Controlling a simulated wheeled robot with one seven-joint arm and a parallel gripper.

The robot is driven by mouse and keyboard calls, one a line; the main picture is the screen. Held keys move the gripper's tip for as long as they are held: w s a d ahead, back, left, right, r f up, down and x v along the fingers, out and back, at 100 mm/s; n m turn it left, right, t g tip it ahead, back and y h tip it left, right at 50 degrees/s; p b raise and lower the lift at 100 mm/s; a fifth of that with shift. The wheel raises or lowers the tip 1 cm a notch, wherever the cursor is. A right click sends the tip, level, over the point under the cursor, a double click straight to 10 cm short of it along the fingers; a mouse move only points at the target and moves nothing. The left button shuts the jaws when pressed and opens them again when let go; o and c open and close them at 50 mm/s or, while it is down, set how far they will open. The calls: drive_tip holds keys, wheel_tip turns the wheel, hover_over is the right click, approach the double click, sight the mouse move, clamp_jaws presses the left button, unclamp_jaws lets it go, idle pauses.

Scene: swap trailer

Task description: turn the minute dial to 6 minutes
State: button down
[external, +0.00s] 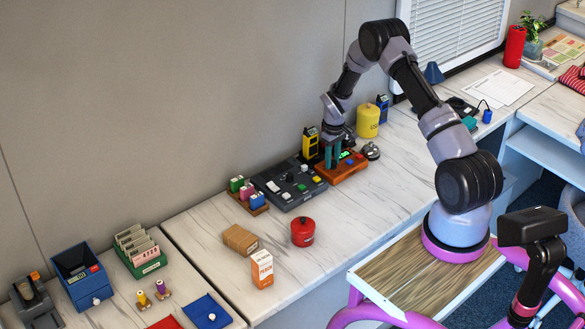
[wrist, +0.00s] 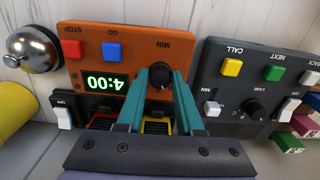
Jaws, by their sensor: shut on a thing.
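The orange timer box (wrist: 130,45) fills the middle of the wrist view, seen upside down. Its green display (wrist: 105,82) reads 4:00. The black minute dial (wrist: 160,76), with MIN printed by it, sits between the tips of my gripper (wrist: 160,72). My gripper's teal fingers are closed on the dial. A red STOP button (wrist: 72,49) and a blue GO button (wrist: 112,51) are on the same box. In the external view my gripper (external: 332,163) reaches down onto the orange box (external: 345,172), and the fingers partly hide it.
A dark control panel (wrist: 235,90) with buttons and a knob stands close beside the box. A silver bell (wrist: 32,50) and a yellow canister (external: 368,121) are nearby. A red pot (external: 303,232) stands on the counter in front, with free counter to its right.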

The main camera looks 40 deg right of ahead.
sight(333, 161)
drive_tip(key=m, duration=0.4)
drive_tip(key=shift+m, duration=0.4)
idle(0.4)
drive_tip(key=c, duration=0.6)
unclamp_jaws()
drive_tip(key=shift+o, duration=0.2)
drive_tip(key=shift+r, duration=0.1)
wheel_tip(333, 161, up, 11)
